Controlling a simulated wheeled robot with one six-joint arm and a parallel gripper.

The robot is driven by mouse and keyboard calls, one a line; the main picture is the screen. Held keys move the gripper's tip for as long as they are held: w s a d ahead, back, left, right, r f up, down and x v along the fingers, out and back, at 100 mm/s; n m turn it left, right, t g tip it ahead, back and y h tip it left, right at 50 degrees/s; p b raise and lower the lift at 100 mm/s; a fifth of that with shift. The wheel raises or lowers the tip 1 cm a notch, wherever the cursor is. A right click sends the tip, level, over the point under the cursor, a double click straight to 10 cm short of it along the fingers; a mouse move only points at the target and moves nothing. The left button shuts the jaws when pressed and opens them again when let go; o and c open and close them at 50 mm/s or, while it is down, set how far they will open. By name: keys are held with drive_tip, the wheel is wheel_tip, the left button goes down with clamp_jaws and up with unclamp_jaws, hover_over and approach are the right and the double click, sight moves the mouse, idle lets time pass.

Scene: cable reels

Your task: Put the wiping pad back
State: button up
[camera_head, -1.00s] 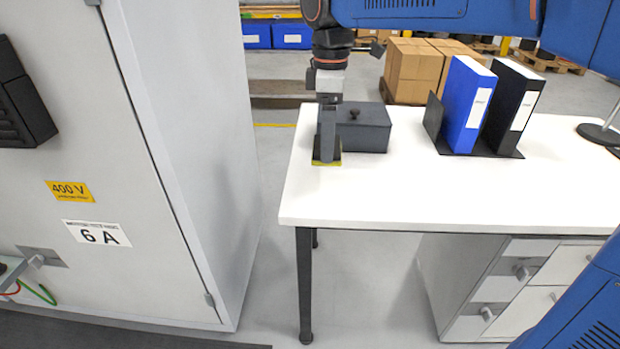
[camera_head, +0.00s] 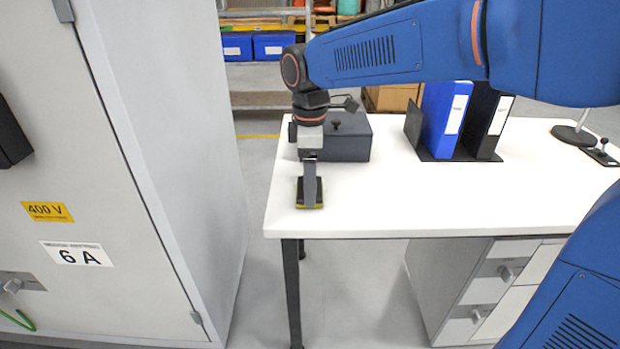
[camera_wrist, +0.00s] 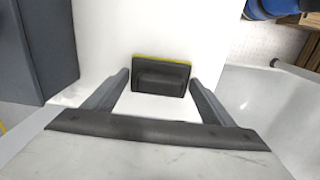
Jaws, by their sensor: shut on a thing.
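The wiping pad (camera_head: 319,203) is a small dark block with a yellow-green edge. It is at the left front part of the white table (camera_head: 400,205), and whether it touches the top or hovers just above it I cannot tell. My gripper (camera_head: 310,188) points down and is shut on the pad. In the wrist view the pad (camera_wrist: 161,77) sits between the two fingertips, its dark grip toward the camera. The fingers hide part of the pad in the head view.
A dark grey box (camera_head: 347,143) with a knob on top stands just behind my gripper. A blue binder (camera_head: 443,120) and a black binder (camera_head: 487,122) stand further right. A grey cabinet (camera_head: 130,200) is left of the table. The table's front middle is clear.

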drive_tip(key=shift+f, duration=0.1)
drive_tip(key=o, duration=1)
wheel_tip(320, 180, up, 12)
drive_tip(key=shift+d, duration=0.1)
drive_tip(key=s+d+f+m+t, duration=0.1)
drive_tip(key=s+d+f+m, duration=0.4)
drive_tip(key=d, duration=0.4)
drive_tip(key=s+d+f+m+t, duration=0.2)
drive_tip(key=s+d+f+m, duration=0.4)
drive_tip(key=s+d, duration=0.2)
drive_tip(key=s+d+f+m+t, duration=0.1)
drive_tip(key=s+d+f+m, duration=0.5)
drive_tip(key=d, duration=0.3)
drive_tip(key=shift+s+d+m+t, duration=0.3)
drive_tip(key=shift+s+d+t, duration=0.1)
drive_tip(key=shift+s, duration=0.45)
